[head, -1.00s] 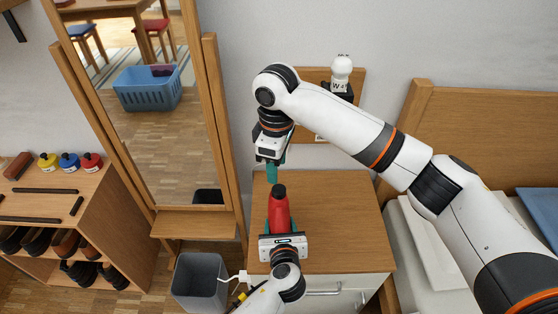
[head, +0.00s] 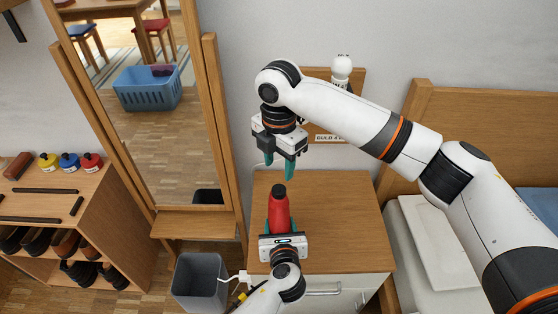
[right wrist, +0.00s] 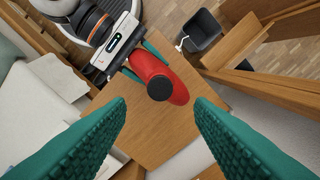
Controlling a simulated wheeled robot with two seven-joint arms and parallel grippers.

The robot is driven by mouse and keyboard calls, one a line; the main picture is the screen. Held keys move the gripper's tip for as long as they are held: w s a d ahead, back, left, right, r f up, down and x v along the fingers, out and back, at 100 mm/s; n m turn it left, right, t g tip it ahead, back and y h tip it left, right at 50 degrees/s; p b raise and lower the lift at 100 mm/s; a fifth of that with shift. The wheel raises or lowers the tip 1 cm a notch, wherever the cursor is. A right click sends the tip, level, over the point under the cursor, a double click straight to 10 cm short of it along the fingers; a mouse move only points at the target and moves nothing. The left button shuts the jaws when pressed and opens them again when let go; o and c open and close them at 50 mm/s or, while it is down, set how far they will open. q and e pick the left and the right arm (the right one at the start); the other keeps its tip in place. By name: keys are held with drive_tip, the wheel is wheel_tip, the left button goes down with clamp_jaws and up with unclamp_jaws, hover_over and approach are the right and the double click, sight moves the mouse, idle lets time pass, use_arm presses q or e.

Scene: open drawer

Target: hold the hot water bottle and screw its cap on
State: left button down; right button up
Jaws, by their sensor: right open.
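The red hot water bottle (head: 279,215) stands at the front of the wooden cabinet top, and also shows in the right wrist view (right wrist: 168,75). The black cap (head: 279,190) sits on its neck; it appears as a dark disc in the right wrist view (right wrist: 160,88). How tightly it sits I cannot tell. My left gripper (head: 279,232) has its teal fingers on both sides of the bottle's lower body and is shut on it. My right gripper (head: 280,167) is open and empty above and behind the cap, fingers pointing down, apart from it.
The cabinet top (head: 340,215) is clear around the bottle. A mirror (head: 150,130) stands to the left, with a grey bin (head: 199,285) below. A bed (head: 480,130) is at the right.

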sight(279, 189)
wheel_tip(279, 189, down, 8)
drive_tip(key=shift+f, duration=0.1)
idle(0.4)
drive_tip(key=c, duration=1)
drive_tip(key=m, duration=0.8)
drive_tip(key=o, duration=1.2)
